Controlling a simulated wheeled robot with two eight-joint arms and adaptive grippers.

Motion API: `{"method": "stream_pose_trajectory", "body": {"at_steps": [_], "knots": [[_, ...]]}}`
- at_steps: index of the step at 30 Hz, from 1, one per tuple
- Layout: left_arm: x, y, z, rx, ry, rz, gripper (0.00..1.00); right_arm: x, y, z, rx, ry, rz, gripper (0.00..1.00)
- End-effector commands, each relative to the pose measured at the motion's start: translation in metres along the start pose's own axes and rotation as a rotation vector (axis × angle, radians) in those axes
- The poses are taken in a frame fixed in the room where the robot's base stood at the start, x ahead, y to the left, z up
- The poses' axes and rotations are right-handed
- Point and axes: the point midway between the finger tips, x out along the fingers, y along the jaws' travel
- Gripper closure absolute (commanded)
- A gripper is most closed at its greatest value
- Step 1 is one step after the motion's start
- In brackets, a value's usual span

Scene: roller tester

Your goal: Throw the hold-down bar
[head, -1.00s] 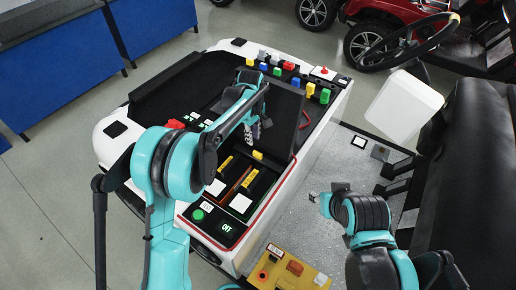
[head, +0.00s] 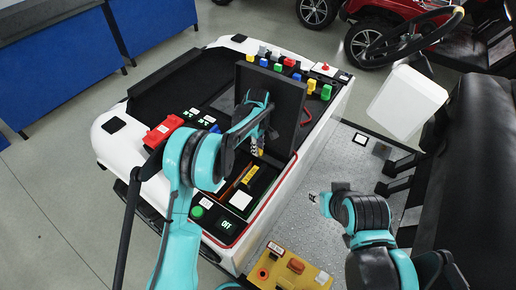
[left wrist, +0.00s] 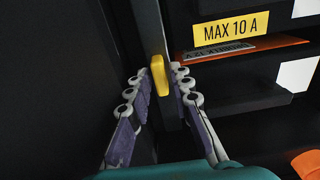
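The hold-down bar (left wrist: 147,25) appears to be the dark bar with a yellow tab (left wrist: 160,77) at its end in the left wrist view. In the head view the arm mostly hides it, beside a compartment with a yellow label (head: 249,175). My left gripper (left wrist: 158,82) is open, with one finger on each side of the yellow tab. A gap shows at the left finger; I cannot tell whether the right finger touches. In the head view the left gripper (head: 257,150) points down into the machine. My right gripper (head: 314,197) is low over the grey floor plate, its fingers too small to judge.
A black lid (head: 285,100) stands upright just behind my left gripper. A red box (head: 163,131) sits left of the arm. A green button (head: 197,212) is at the front, and a yellow control box (head: 300,272) lies to the right. A "MAX 10 A" label (left wrist: 231,29) faces the left wrist camera.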

Motion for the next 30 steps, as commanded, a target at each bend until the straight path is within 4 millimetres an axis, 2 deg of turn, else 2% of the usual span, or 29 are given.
{"method": "stream_pose_trajectory", "body": {"at_steps": [3,5,6,13,21,27,28,30], "knots": [[-0.001,0.0,0.0,0.0,0.0,0.0,0.79,0.0,0.0,0.0,0.0,0.0,0.0,0.6],[-0.001,0.0,0.0,0.0,0.0,0.0,0.95,0.0,0.0,0.0,0.0,0.0,0.0,0.6],[-0.001,0.0,0.0,0.0,0.0,0.0,1.0,0.0,0.0,0.0,0.0,0.0,0.0,0.6],[-0.001,-0.002,0.0,0.0,0.0,0.0,1.0,0.0,0.0,0.0,0.0,0.0,0.0,0.6],[-0.001,-0.03,0.0,0.0,0.0,-0.002,1.0,0.0,0.0,0.0,0.0,0.0,0.0,0.6],[0.0,-0.031,0.0,0.0,-0.001,-0.005,1.0,0.0,0.0,0.0,0.0,0.0,0.0,0.6],[0.0,-0.031,0.0,0.0,-0.001,-0.005,0.83,0.0,0.0,0.0,0.0,0.0,0.0,0.6],[0.0,-0.031,0.0,0.0,-0.001,-0.005,0.79,0.0,0.0,0.0,0.0,0.0,0.0,0.6]]}}
